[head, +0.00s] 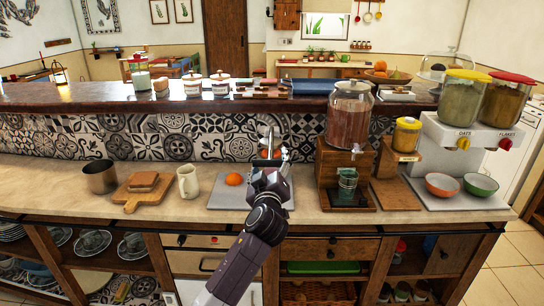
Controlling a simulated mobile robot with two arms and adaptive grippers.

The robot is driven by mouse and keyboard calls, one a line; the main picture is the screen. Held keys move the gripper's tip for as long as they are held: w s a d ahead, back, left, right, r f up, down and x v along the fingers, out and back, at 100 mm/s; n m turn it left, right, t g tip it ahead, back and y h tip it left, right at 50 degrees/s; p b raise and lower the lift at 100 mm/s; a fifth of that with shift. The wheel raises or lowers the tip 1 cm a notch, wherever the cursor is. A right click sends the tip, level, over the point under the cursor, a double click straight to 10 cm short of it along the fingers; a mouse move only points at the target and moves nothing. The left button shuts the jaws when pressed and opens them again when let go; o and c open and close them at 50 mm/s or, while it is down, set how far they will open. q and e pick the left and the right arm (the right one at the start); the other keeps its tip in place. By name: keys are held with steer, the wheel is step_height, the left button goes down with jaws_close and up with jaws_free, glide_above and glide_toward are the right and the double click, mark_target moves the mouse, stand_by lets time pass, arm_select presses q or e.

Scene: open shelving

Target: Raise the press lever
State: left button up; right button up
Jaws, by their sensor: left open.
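A metal press (268,132) stands on a grey board (225,199) on the counter, with orange colour showing in its middle. Its lower part and most of its lever are hidden behind my left gripper, so I cannot tell the lever's position. My left gripper (279,166) is in front of the press, with its fingers pointing up and away from me. It is open, and I cannot tell whether it touches the lever. A whole orange (234,179) lies on the board left of my gripper. My right gripper is not in view.
Left of the board are a cream mug (187,182), a wooden board (136,198) with a brown block, and a metal pot (100,177). Right are a drink dispenser (350,117), a small jar stand and a cereal dispenser with bowls. A tiled ledge (190,138) runs behind.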

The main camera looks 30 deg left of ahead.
mark_target(271, 145)
arm_select(q)
steer(key=shift+x, duration=1.4)
steer(key=shift+d, duration=0.1)
steer(key=shift+c, duration=0.3)
jaws_close()
